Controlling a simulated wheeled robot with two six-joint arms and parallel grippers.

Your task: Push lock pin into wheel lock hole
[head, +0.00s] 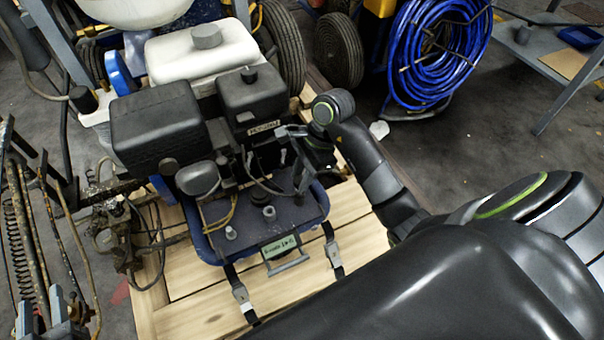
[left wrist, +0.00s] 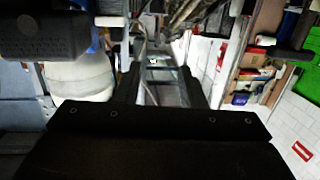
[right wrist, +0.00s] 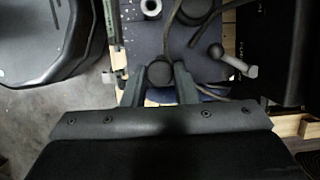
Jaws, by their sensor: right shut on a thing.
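My right gripper (right wrist: 160,82) is shut on a round black knob (right wrist: 159,74) in the right wrist view, with one finger on each side. I cannot tell whether this knob is the head of the lock pin; no pin shaft shows below it. In the head view my right arm comes in from the right, and its gripper (head: 298,160) is over the right side of the line striper's blue deck (head: 312,205). The wheel lock hole cannot be made out in any view. My left gripper (left wrist: 160,88) shows in the left wrist view with its fingers apart and nothing between them.
The striper's black engine (head: 160,125) and white tank (head: 200,55) stand behind the deck. Straps (head: 240,292) run over the wooden pallet (head: 200,308). A blue hose coil (head: 435,50) is at the back right. Rusty rods (head: 30,225) stand at left.

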